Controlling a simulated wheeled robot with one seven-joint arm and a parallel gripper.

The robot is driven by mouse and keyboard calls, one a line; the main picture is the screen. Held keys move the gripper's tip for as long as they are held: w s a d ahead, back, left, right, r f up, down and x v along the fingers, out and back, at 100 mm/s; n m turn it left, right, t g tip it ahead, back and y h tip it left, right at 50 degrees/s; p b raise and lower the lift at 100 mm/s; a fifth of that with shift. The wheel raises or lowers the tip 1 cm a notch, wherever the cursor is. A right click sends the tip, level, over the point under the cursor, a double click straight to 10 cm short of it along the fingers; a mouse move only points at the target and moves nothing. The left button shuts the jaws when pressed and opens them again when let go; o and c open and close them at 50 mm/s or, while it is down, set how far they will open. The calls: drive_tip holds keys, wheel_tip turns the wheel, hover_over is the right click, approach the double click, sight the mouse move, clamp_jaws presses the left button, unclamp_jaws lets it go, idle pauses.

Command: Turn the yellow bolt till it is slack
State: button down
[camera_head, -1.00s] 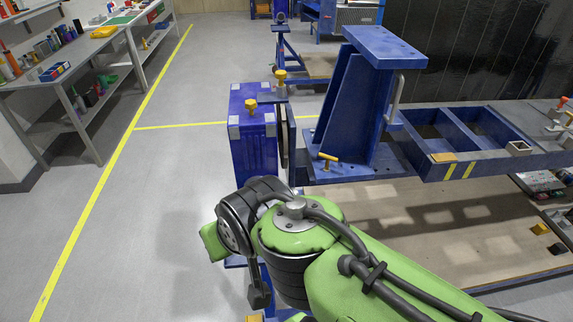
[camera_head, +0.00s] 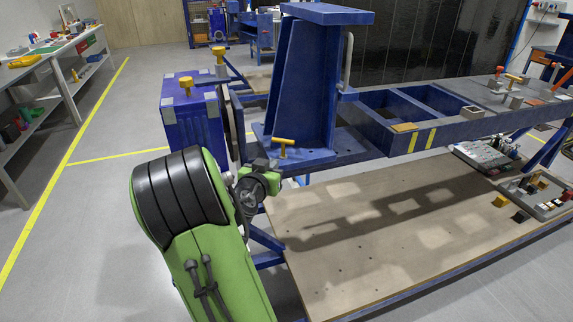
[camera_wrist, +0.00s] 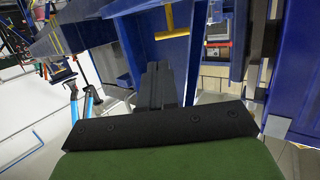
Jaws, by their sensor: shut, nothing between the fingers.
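A yellow T-handled bolt (camera_head: 283,143) stands upright on the blue base plate of the jig, in front of the tall blue bracket. It also shows in the wrist view (camera_wrist: 171,22), at the top centre, beyond my fingers. My gripper shows in the wrist view as dark fingers (camera_wrist: 158,82) pressed together, shut and empty. The fingers point toward the bolt and are apart from it. In the head view, my wrist is just left of and below the bolt; my fingertips are hard to make out there.
The tall blue bracket (camera_head: 303,75) rises behind the bolt. A blue box-shaped block (camera_head: 190,122) with yellow knobs (camera_head: 186,84) stands to the left. The blue frame (camera_head: 440,130) runs right, above a wooden board (camera_head: 390,235). Open floor lies at the left.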

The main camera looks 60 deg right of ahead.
sight(290, 143)
drive_tip(key=x, duration=0.4)
drive_tip(key=p+x, duration=0.1)
drive_tip(key=x, duration=0.8)
drive_tip(key=shift+d+r, duration=0.25)
drive_tip(key=shift+d, duration=0.2)
drive_tip(key=shift+w+t, duration=0.1)
drive_tip(key=shift+t, duration=0.2)
